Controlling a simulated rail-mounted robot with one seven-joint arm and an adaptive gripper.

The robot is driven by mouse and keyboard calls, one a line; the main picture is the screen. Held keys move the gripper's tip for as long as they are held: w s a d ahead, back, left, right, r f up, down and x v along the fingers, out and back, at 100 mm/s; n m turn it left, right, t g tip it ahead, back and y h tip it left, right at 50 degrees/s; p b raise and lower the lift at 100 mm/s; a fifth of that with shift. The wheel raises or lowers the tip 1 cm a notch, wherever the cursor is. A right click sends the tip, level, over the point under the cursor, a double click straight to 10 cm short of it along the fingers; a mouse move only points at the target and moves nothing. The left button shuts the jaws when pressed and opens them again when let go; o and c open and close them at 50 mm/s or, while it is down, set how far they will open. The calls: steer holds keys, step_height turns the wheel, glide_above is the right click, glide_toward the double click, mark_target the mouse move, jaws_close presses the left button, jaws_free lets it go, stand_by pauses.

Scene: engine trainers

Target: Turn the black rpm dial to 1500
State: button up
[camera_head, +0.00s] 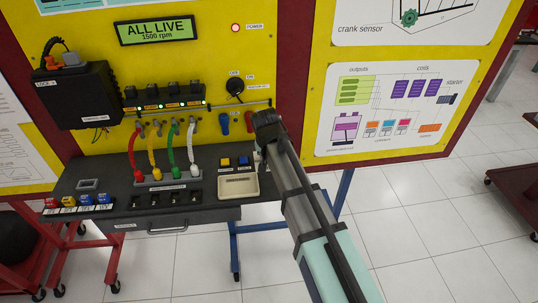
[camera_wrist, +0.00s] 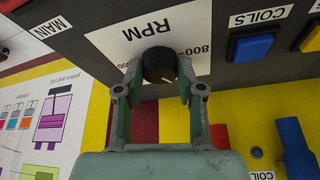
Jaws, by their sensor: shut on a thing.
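The black rpm dial (camera_wrist: 159,63) sits on a white plate (camera_wrist: 125,42) marked RPM in the wrist view, where the lettering appears upside down. My gripper (camera_wrist: 159,72) has one finger on each side of the dial and is shut on it. A pale pointer mark shows on the dial's lower right; part of the scale, 800, is readable and the rest is covered. In the head view the dial is hidden by my arm. The green display (camera_head: 157,31) there reads ALL LIVE, 1500 rpm.
A blue button (camera_wrist: 252,46) labelled COILS lies beside the dial plate. A beige tray (camera_head: 238,186), colored leads (camera_head: 173,150) and a black box (camera_head: 75,95) are left of my arm in the head view. The floor at right has free room.

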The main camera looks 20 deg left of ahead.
steer(key=o, duration=1.1)
steer(key=shift+o, duration=0.2)
steer(key=shift+r, duration=0.1)
steer(key=a+v, duration=0.1)
steer(key=v, duration=1)
steer(key=shift+s+d+r, duration=0.2)
steer(key=shift+d+r, duration=0.15)
steer(key=shift+d, duration=0.15)
